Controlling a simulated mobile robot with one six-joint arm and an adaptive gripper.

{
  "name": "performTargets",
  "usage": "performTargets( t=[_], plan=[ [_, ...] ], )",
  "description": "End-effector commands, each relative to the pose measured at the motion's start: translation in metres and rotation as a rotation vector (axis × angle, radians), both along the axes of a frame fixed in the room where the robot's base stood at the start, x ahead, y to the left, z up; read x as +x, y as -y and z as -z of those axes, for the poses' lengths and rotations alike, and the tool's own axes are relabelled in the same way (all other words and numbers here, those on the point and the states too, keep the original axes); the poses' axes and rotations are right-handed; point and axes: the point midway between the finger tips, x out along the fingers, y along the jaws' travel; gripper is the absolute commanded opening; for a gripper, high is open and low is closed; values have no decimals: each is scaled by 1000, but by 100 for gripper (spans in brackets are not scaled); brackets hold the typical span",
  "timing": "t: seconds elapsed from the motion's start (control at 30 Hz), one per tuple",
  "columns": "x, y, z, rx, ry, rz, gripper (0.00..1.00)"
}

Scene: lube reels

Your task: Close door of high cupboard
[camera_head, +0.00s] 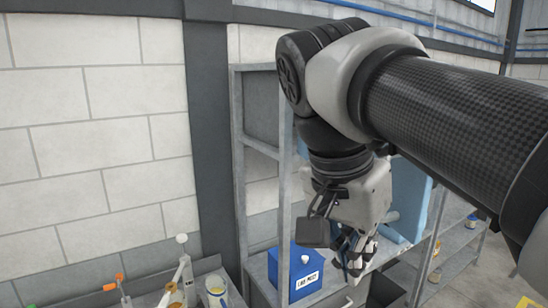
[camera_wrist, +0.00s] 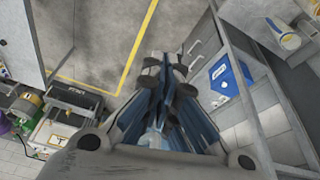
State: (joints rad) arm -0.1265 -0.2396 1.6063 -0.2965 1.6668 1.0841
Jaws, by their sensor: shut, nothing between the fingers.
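A tall grey metal cupboard frame (camera_head: 285,165) stands left of and behind my gripper, with an upright post and open shelf spaces. Its post also runs diagonally through the wrist view (camera_wrist: 243,70). I cannot clearly tell which panel is its door; a pale grey panel (camera_wrist: 22,45) stands at the upper left of the wrist view. My gripper (camera_head: 356,252) points down in front of the shelving at the lower middle of the head view. In the wrist view its fingers (camera_wrist: 165,68) are shut and empty. My arm hides much of the cupboard's right side.
A blue labelled box (camera_head: 300,272) sits on the low shelf. A light blue panel-like object (camera_head: 411,195) is behind my gripper. Floor with a yellow line (camera_wrist: 140,50) is clear.

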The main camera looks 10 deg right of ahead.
Motion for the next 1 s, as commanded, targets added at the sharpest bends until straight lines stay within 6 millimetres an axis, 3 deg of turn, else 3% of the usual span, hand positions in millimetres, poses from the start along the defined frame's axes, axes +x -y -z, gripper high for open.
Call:
performTargets(
  t=[0.03,0.1,0.2,0.37,0.57,1.0],
  plan=[
    [8,0,-43,-10,5,80,0],
    [13,1,-76,-24,16,198,0],
    [18,2,-110,-40,33,334,0],
    [20,2,-135,-55,52,456,0],
    [20,8,-122,-59,53,480,0],
    [22,41,-38,-58,52,478,0]
  ],
)
